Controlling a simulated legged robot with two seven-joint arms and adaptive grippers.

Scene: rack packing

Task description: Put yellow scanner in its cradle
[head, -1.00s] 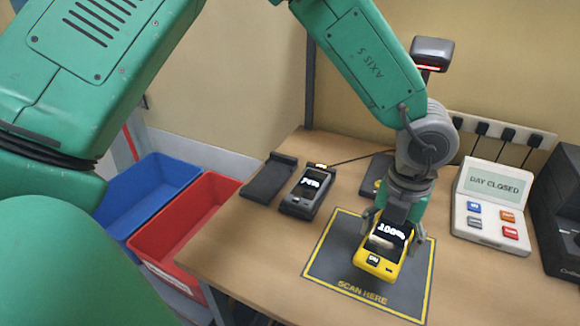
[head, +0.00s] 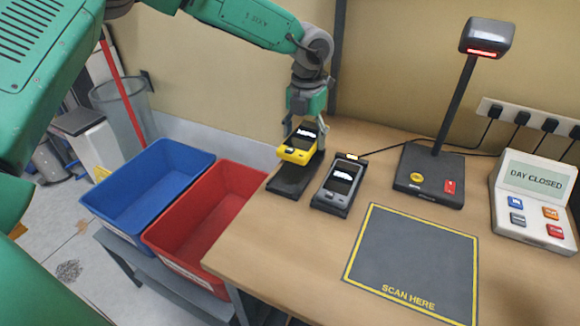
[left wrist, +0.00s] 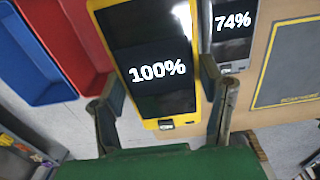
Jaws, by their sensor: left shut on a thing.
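My left gripper (head: 305,125) is shut on the yellow scanner (head: 298,152). It holds the scanner over the empty black cradle (head: 290,182) at the table's back left edge. I cannot tell whether the scanner touches the cradle. In the left wrist view the scanner (left wrist: 150,60) lies between the two fingers (left wrist: 165,95) and its screen reads 100%. The cradle is hidden there. My right gripper is not in view.
A grey scanner (head: 340,183) sits in the cradle just to the right; its screen reads 74% in the left wrist view (left wrist: 233,35). A red bin (head: 170,240) and blue bin (head: 110,205) stand left of the table. The scan mat (head: 415,255) is bare. A lamp-like scanner stand (head: 455,110) stands behind it.

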